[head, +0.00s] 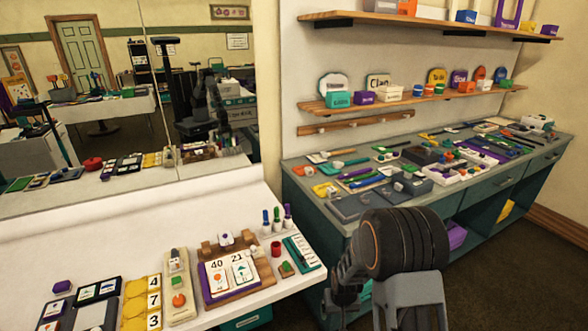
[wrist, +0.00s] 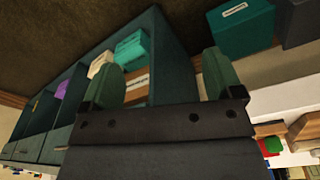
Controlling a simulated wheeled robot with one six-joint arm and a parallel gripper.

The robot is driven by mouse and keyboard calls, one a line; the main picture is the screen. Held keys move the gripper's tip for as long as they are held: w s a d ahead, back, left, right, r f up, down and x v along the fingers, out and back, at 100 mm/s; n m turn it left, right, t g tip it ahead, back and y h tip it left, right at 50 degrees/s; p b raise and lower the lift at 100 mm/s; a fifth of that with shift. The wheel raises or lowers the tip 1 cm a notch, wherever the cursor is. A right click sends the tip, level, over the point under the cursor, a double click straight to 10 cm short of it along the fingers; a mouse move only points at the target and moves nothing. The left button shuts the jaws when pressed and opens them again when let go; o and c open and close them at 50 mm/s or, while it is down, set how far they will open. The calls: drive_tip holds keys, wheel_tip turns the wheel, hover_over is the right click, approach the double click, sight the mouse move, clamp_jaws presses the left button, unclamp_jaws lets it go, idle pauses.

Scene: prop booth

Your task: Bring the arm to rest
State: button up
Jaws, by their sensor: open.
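My gripper (wrist: 162,75) shows in the wrist view with its two greenish fingers spread wide apart. Nothing is held between them. Beyond the fingers are the open cubbies of the teal counter (wrist: 172,40), seen tilted. In the head view my arm is raised and bent in front of the teal counter (head: 345,228), at the lower right of centre. The fingers cannot be made out clearly there.
A white table (head: 120,240) with cards, trays and markers stands at left, below a mirror (head: 200,25). The counter top is crowded with small props. Shelves (head: 365,105) hang above it. A teal bin (wrist: 240,28) is near the right finger. Floor (head: 530,270) at right is clear.

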drive_tip(key=s+r+t, duration=0.1)
drive_tip(key=s+r, duration=0.6)
drive_tip(key=r, duration=0.6)
drive_tip(key=s+r+t, duration=0.1)
drive_tip(key=s+r, duration=0.5)
drive_tip(key=r, duration=0.7)
drive_tip(key=shift+s, duration=0.35)
